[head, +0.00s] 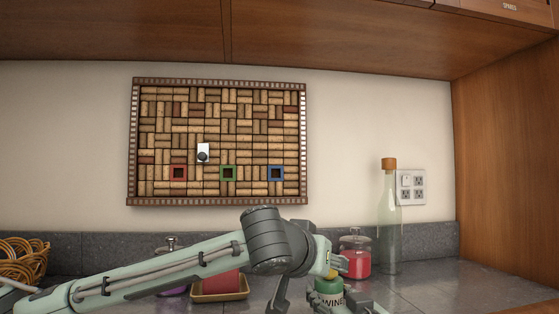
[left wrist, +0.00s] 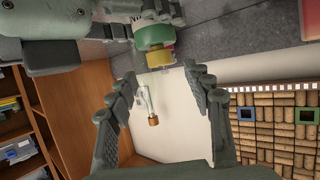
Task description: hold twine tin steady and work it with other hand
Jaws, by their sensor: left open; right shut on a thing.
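The twine tin (head: 328,291) is green with a pale label and a yellow top. It stands low at the picture's bottom in the head view, partly hidden by my arm, and in the left wrist view (left wrist: 153,34) it shows upside down. My right gripper (left wrist: 148,22) is shut on the tin's green body; in the head view it is mostly cut off at the bottom edge. My left gripper (left wrist: 160,75) is open and empty, its spread fingers pointing at the tin's yellow top with a gap between. In the head view the left arm's links hide most of this gripper.
A tall glass bottle (head: 389,228) with a cork stands right of the tin. A red jar (head: 356,262) stands behind it. A cork board (head: 217,195) hangs on the wall.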

